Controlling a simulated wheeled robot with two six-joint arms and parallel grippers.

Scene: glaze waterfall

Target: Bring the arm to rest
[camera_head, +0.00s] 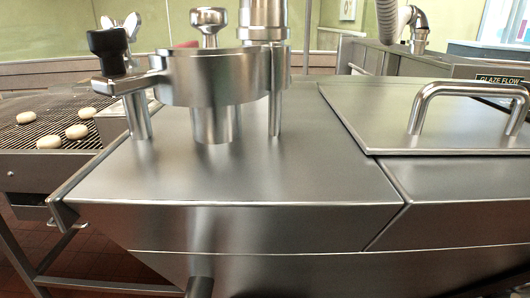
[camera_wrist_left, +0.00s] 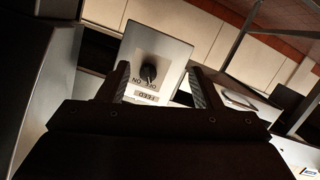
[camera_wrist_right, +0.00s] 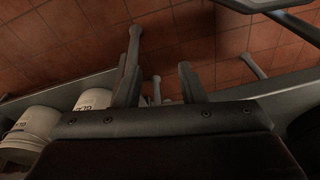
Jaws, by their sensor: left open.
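My left gripper (camera_wrist_left: 158,78) is open and empty in the left wrist view, its two dark fingers apart. I cannot tell the exact gap to the knob; no contact shows. My right gripper (camera_wrist_right: 157,75) is open in the right wrist view, pointing over the tiled floor with nothing between its fingers. Neither gripper shows in the head view.
A steel machine housing (camera_head: 240,185) fills the head view, with a ring fitting (camera_head: 215,80) and a handled lid (camera_head: 420,120). Pale rounds lie on a wire conveyor (camera_head: 50,120) at left. White buckets (camera_wrist_right: 38,125) stand near my right gripper.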

